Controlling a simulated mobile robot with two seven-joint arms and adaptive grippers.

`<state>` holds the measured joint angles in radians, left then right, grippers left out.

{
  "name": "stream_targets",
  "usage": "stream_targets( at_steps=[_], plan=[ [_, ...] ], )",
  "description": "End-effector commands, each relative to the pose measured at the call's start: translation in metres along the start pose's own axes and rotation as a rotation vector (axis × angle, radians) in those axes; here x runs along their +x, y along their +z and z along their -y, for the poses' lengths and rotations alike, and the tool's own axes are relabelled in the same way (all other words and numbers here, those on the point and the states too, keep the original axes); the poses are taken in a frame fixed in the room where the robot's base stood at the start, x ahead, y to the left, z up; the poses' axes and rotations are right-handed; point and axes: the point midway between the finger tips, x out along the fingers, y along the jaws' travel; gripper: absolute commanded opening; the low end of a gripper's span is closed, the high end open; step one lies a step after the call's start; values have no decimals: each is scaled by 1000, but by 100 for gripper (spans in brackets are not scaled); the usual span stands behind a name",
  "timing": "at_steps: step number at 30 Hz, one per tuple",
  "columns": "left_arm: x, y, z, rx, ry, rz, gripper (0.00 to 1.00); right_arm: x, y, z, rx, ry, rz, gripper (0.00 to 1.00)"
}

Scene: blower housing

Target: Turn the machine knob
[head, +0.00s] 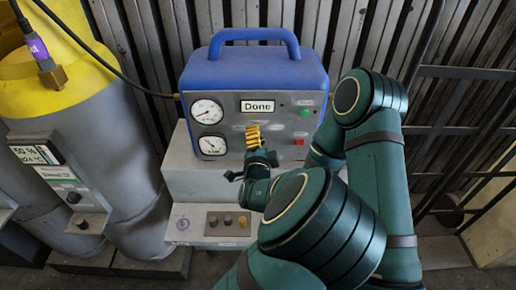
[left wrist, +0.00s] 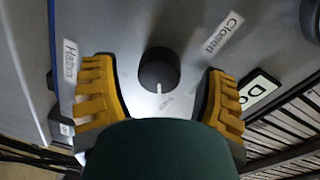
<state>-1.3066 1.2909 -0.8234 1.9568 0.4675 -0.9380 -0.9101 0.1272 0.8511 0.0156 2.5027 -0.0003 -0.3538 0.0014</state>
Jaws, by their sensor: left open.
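The machine (head: 255,80) is a blue and grey box with a blue handle in the head view. Its display (head: 257,106) reads "Done". My left gripper (head: 253,137), with yellow fingers, is at its front panel below the display and hides the knob there. In the left wrist view the dark round knob (left wrist: 159,70) lies between the spread fingers of my left gripper (left wrist: 161,98), with a gap on both sides. Its white pointer line points down in that picture, towards a small blurred label. A "Closed" label (left wrist: 222,33) is at upper right. My right gripper is not in view.
Two gauges (head: 207,111) are left of the display, and a green button (head: 304,112) and red button (head: 299,142) are on the right. A grey tank with a yellow top (head: 50,80) stands left. A step with small knobs (head: 212,221) is below. A black rack (head: 470,110) stands right.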

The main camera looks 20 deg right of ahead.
Motion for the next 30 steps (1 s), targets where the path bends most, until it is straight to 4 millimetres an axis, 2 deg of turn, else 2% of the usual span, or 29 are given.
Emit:
stream_targets(
  at_steps=[5, 12, 18, 24, 30],
  plan=[
    [-23, -1, 0, -1, 2, -1, 74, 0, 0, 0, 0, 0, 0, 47],
    [-73, -1, 0, 0, 1, -2, 74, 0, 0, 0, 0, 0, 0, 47],
    [-104, -1, 0, 0, 1, -1, 74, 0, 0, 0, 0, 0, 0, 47],
    [-117, 0, 1, 0, -1, 0, 74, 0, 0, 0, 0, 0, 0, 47],
    [-118, 0, 1, 0, -1, 0, 74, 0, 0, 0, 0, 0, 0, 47]
  ],
)
